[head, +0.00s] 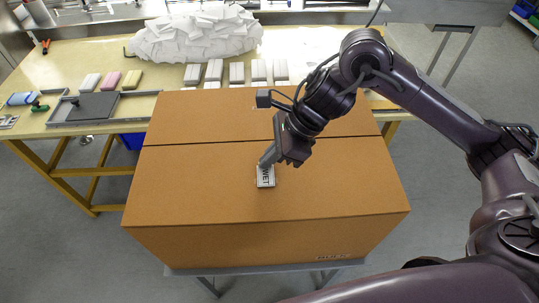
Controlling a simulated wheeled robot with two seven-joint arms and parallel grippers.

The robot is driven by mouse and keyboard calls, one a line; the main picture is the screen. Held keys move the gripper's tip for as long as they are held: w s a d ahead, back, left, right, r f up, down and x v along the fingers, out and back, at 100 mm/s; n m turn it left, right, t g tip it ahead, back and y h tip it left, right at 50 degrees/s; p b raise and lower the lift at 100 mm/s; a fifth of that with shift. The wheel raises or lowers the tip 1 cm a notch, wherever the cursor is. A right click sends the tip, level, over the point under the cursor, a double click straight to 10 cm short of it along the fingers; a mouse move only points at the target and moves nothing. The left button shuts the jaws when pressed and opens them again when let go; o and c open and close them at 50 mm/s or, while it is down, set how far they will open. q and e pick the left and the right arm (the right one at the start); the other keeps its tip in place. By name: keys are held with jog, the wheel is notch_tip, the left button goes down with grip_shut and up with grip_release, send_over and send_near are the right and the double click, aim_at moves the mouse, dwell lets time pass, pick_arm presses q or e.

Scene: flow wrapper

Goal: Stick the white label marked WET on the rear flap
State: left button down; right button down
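A large brown cardboard box (200,185) stands in front of me with its top flaps folded shut. A seam runs across the top between the rear flap (195,118) and the deeper front flap (190,178). The white label marked WET (266,178) shows over the front flap, its lettering turned sideways. My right gripper (266,163) points down at the label's far edge, and its narrow fingers look closed on that edge. I cannot tell whether the label touches the cardboard. My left gripper is not in view.
Behind the box is a wooden table (70,60) with a heap of white pieces (197,34), several pale bars (237,72), coloured blocks (111,80) and a dark grey tray (93,107). The rear flap is bare apart from my arm over its right part.

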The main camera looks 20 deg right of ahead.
jog(key=shift+f, duration=0.15)
dwell(0.4)
dwell(0.4)
jog(key=c, duration=1.7)
grip_release()
jog(key=o, duration=0.5)
notch_tip(320, 180, up, 8)
jog(key=p, duration=0.6)
